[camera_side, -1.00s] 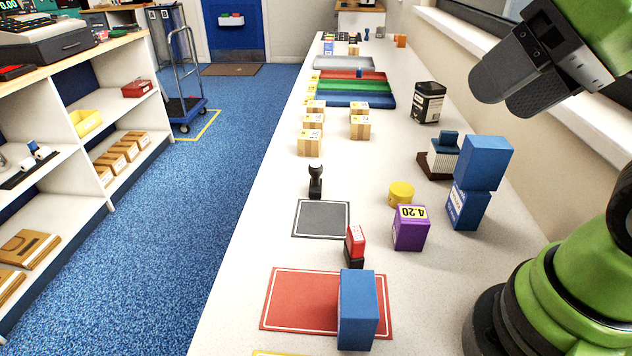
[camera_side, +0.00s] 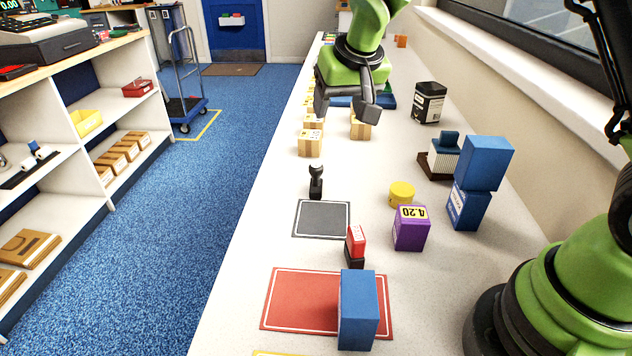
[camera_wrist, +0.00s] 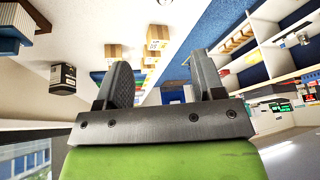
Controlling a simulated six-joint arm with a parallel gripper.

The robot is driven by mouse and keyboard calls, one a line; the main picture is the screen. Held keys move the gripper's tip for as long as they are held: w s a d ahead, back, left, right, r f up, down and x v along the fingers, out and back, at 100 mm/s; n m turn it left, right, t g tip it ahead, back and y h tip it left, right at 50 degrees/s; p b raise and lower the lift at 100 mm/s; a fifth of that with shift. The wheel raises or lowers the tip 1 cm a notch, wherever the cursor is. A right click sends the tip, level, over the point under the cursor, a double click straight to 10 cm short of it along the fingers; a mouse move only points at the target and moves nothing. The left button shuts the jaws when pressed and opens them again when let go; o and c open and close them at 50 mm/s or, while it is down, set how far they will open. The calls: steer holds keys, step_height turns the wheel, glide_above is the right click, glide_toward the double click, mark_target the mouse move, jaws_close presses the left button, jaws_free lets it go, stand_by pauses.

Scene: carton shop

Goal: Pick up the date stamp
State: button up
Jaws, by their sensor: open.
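A black stamp with a round knob handle (camera_side: 316,182) stands upright at the far edge of the dark grey mat (camera_side: 321,219) in the side view. A red-and-black stamp (camera_side: 355,246) stands nearer, between the grey mat and the red mat (camera_side: 299,301). I cannot tell for sure which one is the date stamp. My gripper (camera_side: 343,108) is open and empty, above the bench beyond both stamps, near the small cartons. In the wrist view its two fingers (camera_wrist: 160,66) are spread apart, and neither stamp is clearly visible there.
Small cartons (camera_side: 310,143) stand under and beside my gripper. A blue box (camera_side: 358,310) stands on the red mat. A purple box (camera_side: 411,229), yellow cylinder (camera_side: 401,194), stacked blue boxes (camera_side: 484,162) and a black tin (camera_side: 429,103) line the right side. The bench left of the stamps is clear.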

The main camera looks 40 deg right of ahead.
mark_target(316, 166)
steer(key=shift+g, duration=0.3)
steer(key=x, duration=0.9)
steer(key=a+x, duration=0.1)
steer(key=x, duration=0.4)
steer(key=shift+w+d+f, duration=0.1)
steer(key=shift+w+f, duration=0.15)
steer(key=shift+w, duration=0.1)
steer(key=shift+a+x, duration=0.15)
steer(key=shift+x, duration=1.15)
steer(key=shift+a+x, duration=0.1)
steer(key=shift+x, duration=1.15)
steer(key=shift+s+f, duration=0.1)
steer(key=c, duration=1)
